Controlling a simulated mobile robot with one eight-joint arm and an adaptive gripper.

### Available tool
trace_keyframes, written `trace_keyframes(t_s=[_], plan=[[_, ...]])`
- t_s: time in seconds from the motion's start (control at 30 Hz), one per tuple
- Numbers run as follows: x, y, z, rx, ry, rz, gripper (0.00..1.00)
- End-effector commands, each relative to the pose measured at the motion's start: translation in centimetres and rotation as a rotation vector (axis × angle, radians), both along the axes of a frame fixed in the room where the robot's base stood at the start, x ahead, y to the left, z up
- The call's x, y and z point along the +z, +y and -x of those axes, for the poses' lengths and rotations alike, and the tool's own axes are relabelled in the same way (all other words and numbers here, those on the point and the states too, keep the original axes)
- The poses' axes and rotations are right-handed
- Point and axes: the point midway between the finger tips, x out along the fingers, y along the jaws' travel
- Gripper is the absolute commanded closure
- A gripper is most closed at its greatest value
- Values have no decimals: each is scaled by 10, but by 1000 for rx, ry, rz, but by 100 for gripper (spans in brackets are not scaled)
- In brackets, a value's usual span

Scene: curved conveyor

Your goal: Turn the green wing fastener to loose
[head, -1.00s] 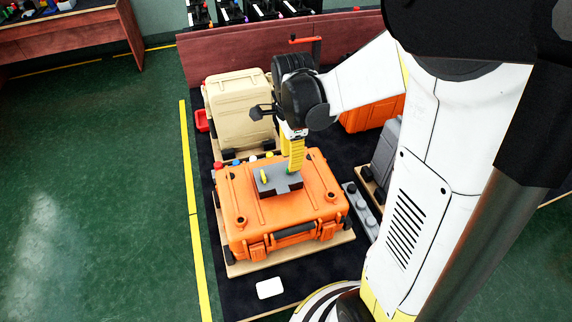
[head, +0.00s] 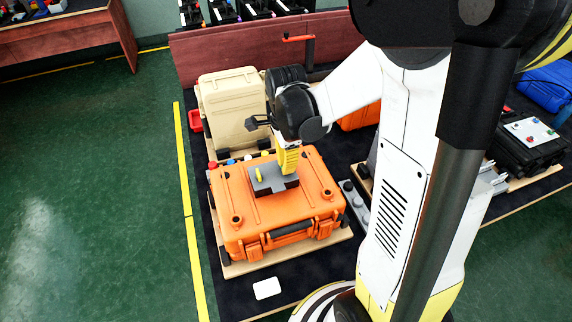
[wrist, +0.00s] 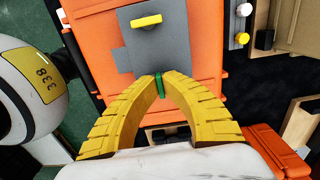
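A grey block (head: 266,187) sits on the lid of an orange case (head: 240,215). It carries a yellow wing (head: 258,174), which also shows in the wrist view (wrist: 146,21), lying crosswise there. The green wing fastener (wrist: 159,86) is at the near edge of the block in the wrist view, pointing roughly along the picture's height. My gripper (wrist: 159,76) has its two yellow fingers arched together, with the tips closed around the green wing. In the head view my gripper (head: 287,170) is over the block's right part and hides the green wing.
A beige case (head: 228,105) stands upright behind the orange case. Small coloured knobs (head: 232,161) line the orange case's back edge. A grey strip with round knobs (head: 356,203) lies to its right. A white card (head: 267,288) lies in front. Green floor is clear at left.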

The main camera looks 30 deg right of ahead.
Motion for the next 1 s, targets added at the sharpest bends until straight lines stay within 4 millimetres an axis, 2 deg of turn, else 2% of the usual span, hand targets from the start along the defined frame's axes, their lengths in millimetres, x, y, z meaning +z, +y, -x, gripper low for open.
trace_keyframes(t_s=[0.37, 1.0], plan=[[-1, 0, 1, 121, -1, -1, 100], [-1, 0, 3, 704, -1, -1, 100]])
